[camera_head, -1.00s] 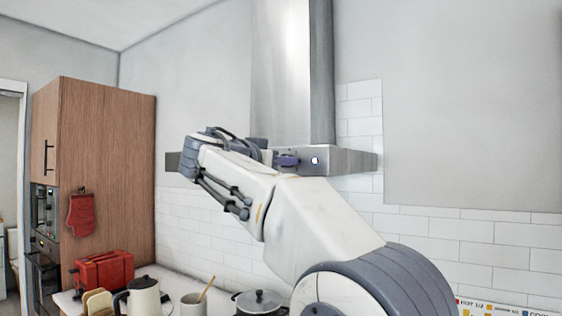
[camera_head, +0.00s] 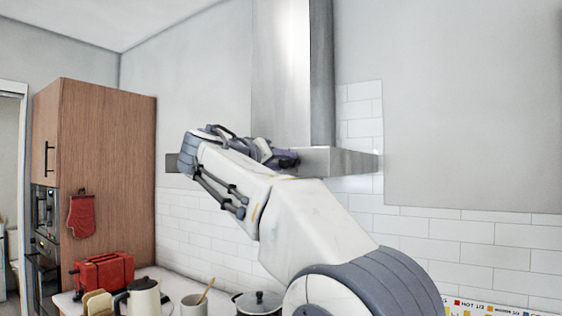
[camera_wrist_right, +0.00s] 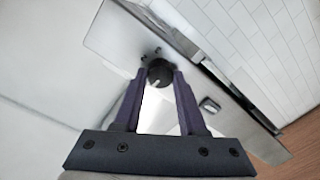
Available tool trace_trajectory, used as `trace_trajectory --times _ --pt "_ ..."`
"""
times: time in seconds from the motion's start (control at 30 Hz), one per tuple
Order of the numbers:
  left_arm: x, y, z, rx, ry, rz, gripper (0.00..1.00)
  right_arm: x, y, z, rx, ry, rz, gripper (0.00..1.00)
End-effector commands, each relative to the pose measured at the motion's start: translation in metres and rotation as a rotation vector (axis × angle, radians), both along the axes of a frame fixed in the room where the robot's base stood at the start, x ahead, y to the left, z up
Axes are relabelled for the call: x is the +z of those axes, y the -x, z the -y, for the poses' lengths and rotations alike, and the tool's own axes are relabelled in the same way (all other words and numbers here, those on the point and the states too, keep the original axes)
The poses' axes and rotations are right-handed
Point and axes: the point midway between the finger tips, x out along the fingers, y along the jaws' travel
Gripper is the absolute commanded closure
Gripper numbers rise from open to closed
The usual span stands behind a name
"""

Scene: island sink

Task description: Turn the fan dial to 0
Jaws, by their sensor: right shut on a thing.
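The range hood (camera_head: 345,161) is a steel canopy on the wall with a tall chimney. In the right wrist view its front panel (camera_wrist_right: 115,30) runs diagonally, with a round black dial (camera_wrist_right: 158,76) bearing a light pointer mark. My right gripper (camera_wrist_right: 159,74) has its two purple fingers on either side of the dial, shut on it. In the head view the right gripper (camera_head: 289,159) is at the hood front and hides the dial. My left gripper is in neither view.
A second small control (camera_wrist_right: 210,104) sits farther along the hood panel. Below are a lidded pot (camera_head: 258,302), a utensil mug (camera_head: 192,304), a kettle (camera_head: 143,297) and a red toaster (camera_head: 104,270). A tall wooden cabinet (camera_head: 110,170) stands left.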

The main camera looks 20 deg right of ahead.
Motion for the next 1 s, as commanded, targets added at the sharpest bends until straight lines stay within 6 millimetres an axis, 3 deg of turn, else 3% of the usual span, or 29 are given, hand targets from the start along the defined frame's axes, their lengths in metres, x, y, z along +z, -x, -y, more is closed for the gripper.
trace_trajectory --times 0.73,0.77,0.83,1.0 --pt "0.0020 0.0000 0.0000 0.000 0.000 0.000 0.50 0.0011 -0.0006 -0.0010 0.004 0.065 -0.077 1.00" --pt "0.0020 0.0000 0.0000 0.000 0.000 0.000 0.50 0.0011 -0.0006 -0.0010 0.004 0.065 -0.077 0.56" --pt "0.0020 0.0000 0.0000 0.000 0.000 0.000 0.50 0.0011 -0.0005 -0.0009 0.004 0.065 -0.077 0.30" --pt "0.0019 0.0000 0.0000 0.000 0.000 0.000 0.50 0.0007 -0.0004 -0.0004 0.002 0.063 -0.077 0.30"
